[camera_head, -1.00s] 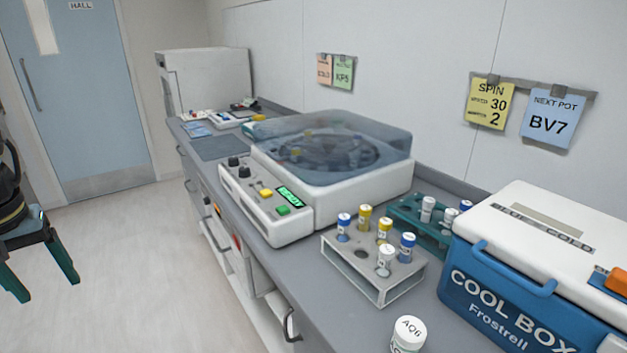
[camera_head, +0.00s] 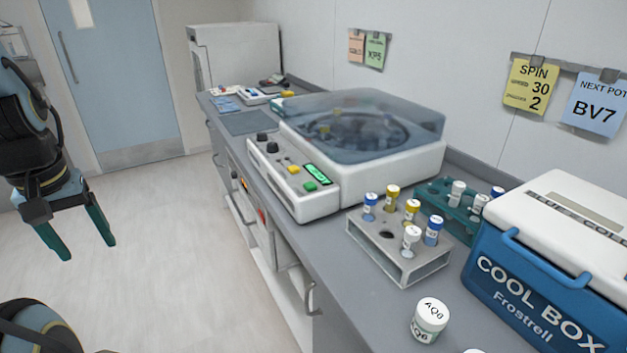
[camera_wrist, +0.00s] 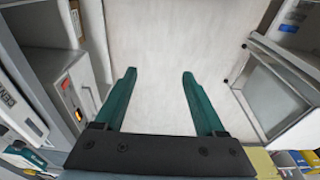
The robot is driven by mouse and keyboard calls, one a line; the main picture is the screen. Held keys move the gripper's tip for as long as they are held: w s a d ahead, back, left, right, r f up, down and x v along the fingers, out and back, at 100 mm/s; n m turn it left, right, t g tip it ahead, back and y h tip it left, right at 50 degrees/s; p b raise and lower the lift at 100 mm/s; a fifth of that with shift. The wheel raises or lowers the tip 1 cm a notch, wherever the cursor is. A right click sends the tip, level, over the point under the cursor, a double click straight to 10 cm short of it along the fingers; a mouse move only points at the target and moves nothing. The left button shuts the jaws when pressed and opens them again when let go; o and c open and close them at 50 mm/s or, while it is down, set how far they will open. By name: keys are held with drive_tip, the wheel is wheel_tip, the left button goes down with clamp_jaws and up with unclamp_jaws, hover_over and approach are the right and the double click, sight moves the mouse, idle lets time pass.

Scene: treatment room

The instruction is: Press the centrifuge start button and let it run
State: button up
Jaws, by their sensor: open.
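The white centrifuge (camera_head: 415,165) stands on the grey counter with its clear tinted lid closed over the rotor and its tubes. Its front panel has two black knobs, a yellow button (camera_head: 293,170), a lit green display (camera_head: 317,174) and a green button (camera_head: 310,186). The display seems to read READY. My gripper (camera_head: 83,246) is over the floor at the left of the head view, well away from the panel. It is open and empty.
A tube rack (camera_head: 375,258), a teal rack (camera_head: 432,208), a white pot (camera_head: 430,319) and a blue cool box (camera_head: 490,283) stand on the counter (camera_head: 345,283) right of the centrifuge. Wall notes (camera_head: 532,86) read SPIN 30, 2. The floor left of the counter is clear.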

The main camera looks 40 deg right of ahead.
drive_tip(key=shift+c, duration=0.4)
clamp_jaws()
idle(0.4)
idle(1.2)
